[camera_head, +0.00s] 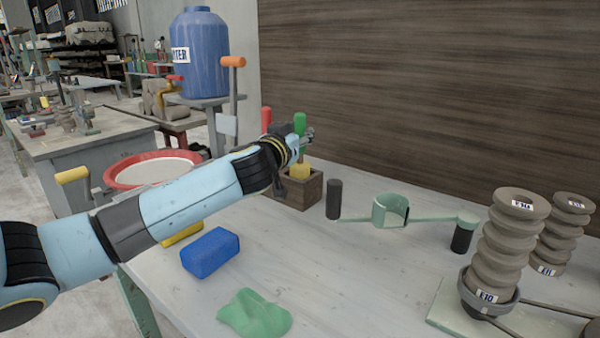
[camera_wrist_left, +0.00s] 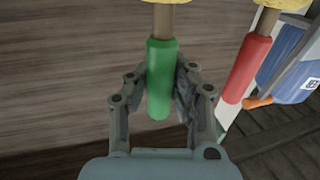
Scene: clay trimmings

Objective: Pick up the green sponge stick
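The green sponge stick (camera_head: 300,122) has a green handle, a light wooden shaft and a yellow sponge end. Its yellow sponge end shows at the mouth of a small dark wooden box (camera_head: 298,196), handle upward; how much is inside is hidden. My left gripper (camera_head: 303,138) is at the green handle. In the left wrist view the two fingers (camera_wrist_left: 161,88) press on the green handle (camera_wrist_left: 160,75) from both sides, near its free end. My right gripper is not in view.
A red-handled stick (camera_head: 266,119) stands close beside, left of the green one. A blue block (camera_head: 210,252) and green clay lump (camera_head: 254,315) lie nearer on the table. A green caliper-like tool (camera_head: 391,210) and ribbed grey columns (camera_head: 514,235) stand right.

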